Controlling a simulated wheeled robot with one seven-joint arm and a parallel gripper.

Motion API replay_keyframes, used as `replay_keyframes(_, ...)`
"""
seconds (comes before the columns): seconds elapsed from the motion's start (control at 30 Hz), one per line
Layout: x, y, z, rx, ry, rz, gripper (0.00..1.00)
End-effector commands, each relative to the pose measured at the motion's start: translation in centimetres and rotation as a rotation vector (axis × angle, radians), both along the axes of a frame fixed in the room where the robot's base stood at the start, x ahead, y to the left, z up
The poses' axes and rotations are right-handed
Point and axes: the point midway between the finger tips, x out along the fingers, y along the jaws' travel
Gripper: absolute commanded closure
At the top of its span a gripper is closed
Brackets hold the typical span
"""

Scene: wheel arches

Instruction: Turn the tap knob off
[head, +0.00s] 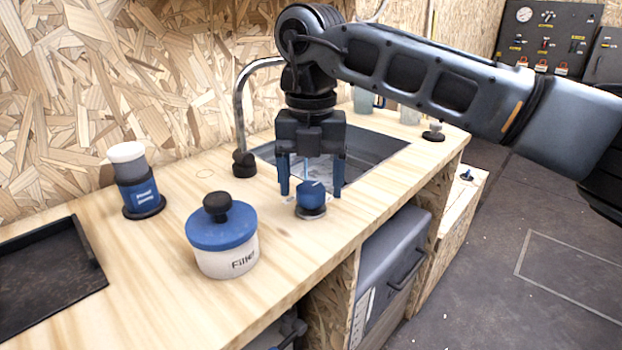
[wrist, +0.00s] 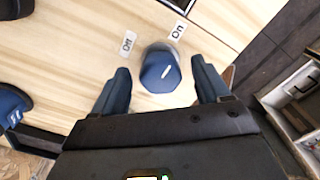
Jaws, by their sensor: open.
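The tap knob (head: 311,197) is a blue cap with a white line on a grey round base, on the wooden counter in front of the sink. In the wrist view the knob (wrist: 161,72) lies between and a little beyond my fingertips, with an "Off" label (wrist: 128,43) at its upper left and an "On" label (wrist: 178,30) at its upper right. Its white line slants toward the upper right. My gripper (head: 312,192) points down over the knob, open, with one blue finger on each side. In the wrist view both fingers stand apart from the knob.
A curved metal tap (head: 240,110) rises beside the sink (head: 375,147). A white jar with blue lid (head: 225,248), a blue-and-white container (head: 138,187) and a dark tray (head: 85,255) stand to the left. The counter's front edge (head: 345,252) is close to the knob.

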Motion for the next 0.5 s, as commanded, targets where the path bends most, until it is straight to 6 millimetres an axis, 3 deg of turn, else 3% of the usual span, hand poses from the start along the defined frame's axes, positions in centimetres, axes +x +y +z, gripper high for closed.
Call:
replay_keyframes(0.2, 0.00, 0.00, -0.06, 0.000, 0.000, 0.000, 0.25)
replay_keyframes(0.5, 0.00, 0.00, -0.04, 0.000, 0.000, 0.000, 0.52)
